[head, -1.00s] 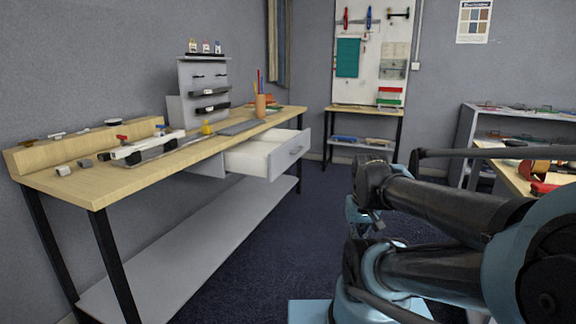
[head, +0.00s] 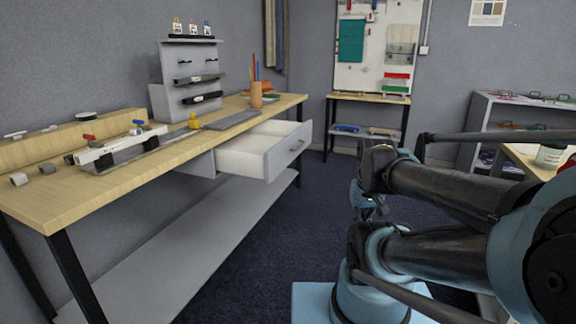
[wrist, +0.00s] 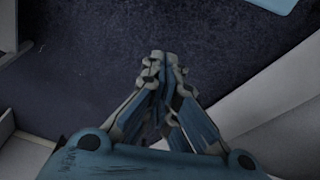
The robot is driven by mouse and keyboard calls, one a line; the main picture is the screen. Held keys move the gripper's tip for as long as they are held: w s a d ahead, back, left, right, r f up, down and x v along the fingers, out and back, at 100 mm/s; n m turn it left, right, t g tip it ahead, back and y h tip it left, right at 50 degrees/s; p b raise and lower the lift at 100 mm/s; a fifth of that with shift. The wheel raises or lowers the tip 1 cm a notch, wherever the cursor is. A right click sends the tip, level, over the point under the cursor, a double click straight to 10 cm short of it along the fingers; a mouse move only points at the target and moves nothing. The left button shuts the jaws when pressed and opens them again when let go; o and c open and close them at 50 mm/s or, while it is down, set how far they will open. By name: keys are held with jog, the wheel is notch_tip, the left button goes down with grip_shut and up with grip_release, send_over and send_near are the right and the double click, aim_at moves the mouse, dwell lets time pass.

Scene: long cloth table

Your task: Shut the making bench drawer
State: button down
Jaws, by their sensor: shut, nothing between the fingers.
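The making bench (head: 110,190) runs along the left wall in the head view. Its drawer (head: 290,150) stands open under the far part of the top, pulled out toward the right, with a small handle on the grey front. The part of the inside that shows looks empty. My gripper (head: 372,212) is right of the drawer front and apart from it, pointing down, partly hidden by my arm. In the wrist view my gripper (wrist: 165,62) is shut and empty above the dark carpet.
On the bench top are a clamp-like tool (head: 120,148), a grey rack (head: 188,80) and a pencil cup (head: 256,95). A tool board (head: 378,45) stands over a small table behind. Shelves (head: 520,120) stand at the right. Dark carpet (head: 260,250) is clear between bench and arm.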

jog(key=w+a+r+m+y, duration=0.1)
jog(key=w+a+r+m, duration=0.25)
jog(key=w, duration=0.25)
jog(key=w+a+r+m+y, duration=0.2)
jog(key=w+m, duration=0.2)
jog(key=w, duration=0.2)
jog(key=w+a+r+m+y, duration=0.1)
jog(key=w+a+r+m, duration=0.25)
jog(key=w, duration=0.25)
jog(key=m+y, duration=0.4)
jog(key=m, duration=0.7)
send_near(277, 170)
notch_tip(277, 170, down, 4)
jog(key=a, duration=0.1)
jog(key=shift+w+a+r+t, duration=0.1)
jog(key=shift+a+t, duration=0.1)
jog(key=shift+a, duration=0.2)
jog(key=shift+w+a+r+t, duration=0.1)
jog(key=shift+w+a+t, duration=0.1)
jog(key=shift+a, duration=0.25)
